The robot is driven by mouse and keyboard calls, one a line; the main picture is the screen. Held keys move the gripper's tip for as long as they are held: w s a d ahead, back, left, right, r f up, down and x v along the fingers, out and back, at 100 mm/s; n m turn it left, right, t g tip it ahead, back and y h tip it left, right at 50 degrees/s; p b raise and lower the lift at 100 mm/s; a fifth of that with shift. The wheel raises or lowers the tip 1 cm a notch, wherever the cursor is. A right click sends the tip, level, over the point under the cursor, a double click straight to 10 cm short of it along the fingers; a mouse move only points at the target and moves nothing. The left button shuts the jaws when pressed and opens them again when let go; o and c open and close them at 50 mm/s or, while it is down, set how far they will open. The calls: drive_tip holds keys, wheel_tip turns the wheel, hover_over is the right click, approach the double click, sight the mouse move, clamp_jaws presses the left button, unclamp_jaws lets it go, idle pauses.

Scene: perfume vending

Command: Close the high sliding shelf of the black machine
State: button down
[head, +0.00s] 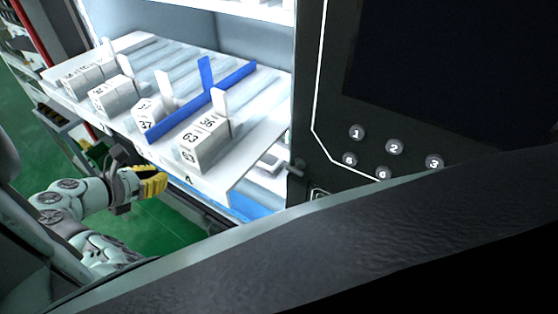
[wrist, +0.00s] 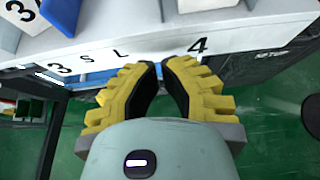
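The high sliding shelf (head: 262,105) of the black machine (head: 318,100) is pulled out toward the left in the head view. It carries rows of white numbered boxes (head: 205,142) and blue dividers (head: 205,105). My gripper (head: 160,182) has yellow ribbed fingers and is just outside and below the shelf's front edge. In the wrist view, the fingertips (wrist: 161,63) nearly meet, with nothing between them, and point at the front edge of the shelf (wrist: 150,42) near the label 4. I cannot tell whether they touch it.
Another shelf level with a blue edge (head: 250,207) lies below the pulled-out shelf. Round numbered buttons (head: 394,147) are on the machine's dark front panel at right. Green floor (head: 150,232) is open around my gripper. Another rack (head: 20,50) stands at the far left.

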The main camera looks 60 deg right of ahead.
drive_tip(key=shift+d+p, duration=0.4)
drive_tip(key=shift+d, duration=0.95)
